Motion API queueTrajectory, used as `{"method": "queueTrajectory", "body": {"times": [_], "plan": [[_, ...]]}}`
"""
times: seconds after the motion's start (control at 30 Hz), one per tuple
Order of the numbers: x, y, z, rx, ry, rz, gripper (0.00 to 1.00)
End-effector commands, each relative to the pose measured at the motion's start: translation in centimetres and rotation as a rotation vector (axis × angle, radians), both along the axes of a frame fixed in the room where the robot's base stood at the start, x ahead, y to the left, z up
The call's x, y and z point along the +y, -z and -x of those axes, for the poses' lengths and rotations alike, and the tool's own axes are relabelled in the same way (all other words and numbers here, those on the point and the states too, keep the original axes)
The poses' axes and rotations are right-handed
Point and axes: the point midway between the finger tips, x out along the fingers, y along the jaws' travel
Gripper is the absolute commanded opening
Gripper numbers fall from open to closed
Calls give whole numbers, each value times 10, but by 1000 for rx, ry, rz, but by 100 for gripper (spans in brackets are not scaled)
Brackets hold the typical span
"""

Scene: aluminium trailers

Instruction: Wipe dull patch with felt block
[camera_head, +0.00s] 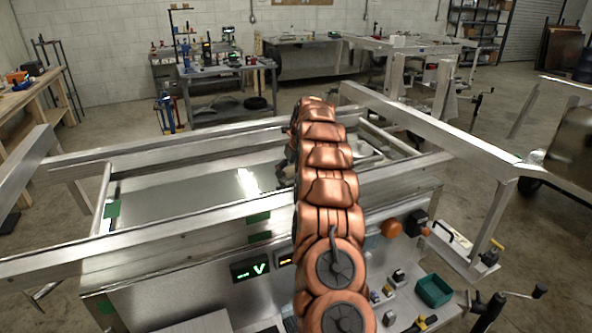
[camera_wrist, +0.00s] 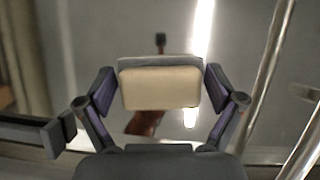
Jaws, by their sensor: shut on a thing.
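My gripper (camera_wrist: 160,84) is shut on the felt block (camera_wrist: 160,92), one finger at each side. The block has a cream face and a grey layer along its far edge. A smooth grey metal panel (camera_wrist: 100,40) lies beyond it in the wrist view, with a bright light streak and a brownish reflection. I cannot tell from these frames whether the block touches the panel. In the head view the panel (camera_head: 170,195) lies inside the aluminium frame, and my copper arm reaches over its right part, hiding most of the gripper and the block. I cannot make out a distinct dull patch.
Aluminium rails (camera_head: 180,225) border the panel at front and back. A long beam (camera_head: 430,125) runs along the right. A green bin (camera_head: 433,290), an orange knob (camera_head: 391,228) and small parts sit at the front right. A workbench (camera_head: 222,75) stands behind.

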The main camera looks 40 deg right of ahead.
Motion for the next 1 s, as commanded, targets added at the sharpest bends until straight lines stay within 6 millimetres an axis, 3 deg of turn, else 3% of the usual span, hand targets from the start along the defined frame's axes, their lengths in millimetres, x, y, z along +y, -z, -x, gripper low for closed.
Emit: {"method": "queueTrajectory", "body": {"times": [0.8,1.0], "plan": [[48,4,-11,8,-5,-6,65],[52,1,-13,7,-4,-7,65]]}}
